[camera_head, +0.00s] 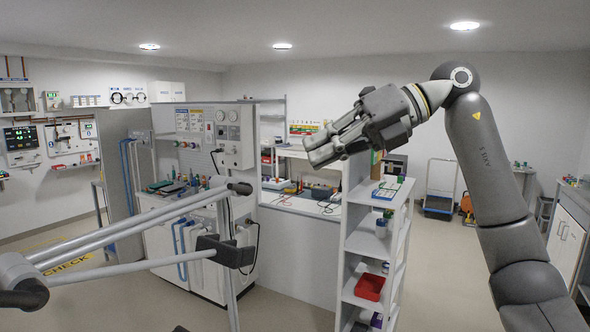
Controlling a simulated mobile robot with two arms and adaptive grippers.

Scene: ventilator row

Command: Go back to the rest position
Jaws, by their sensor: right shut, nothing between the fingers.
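My right arm (490,180) comes in from the right, raised and bent at a high elbow. My right gripper (314,151) points to the left in mid-air, in front of the back bench and above the open shelf unit as seen here. Its fingers are shut and hold nothing. No object touches it that I can see. My left gripper is not in view.
Jointed grey support rods (130,240) with black clamps cross the lower left foreground. A shelf unit (372,238) with a red bin (369,287) stands below my right gripper. A white ventilator panel (232,135) stands left of centre.

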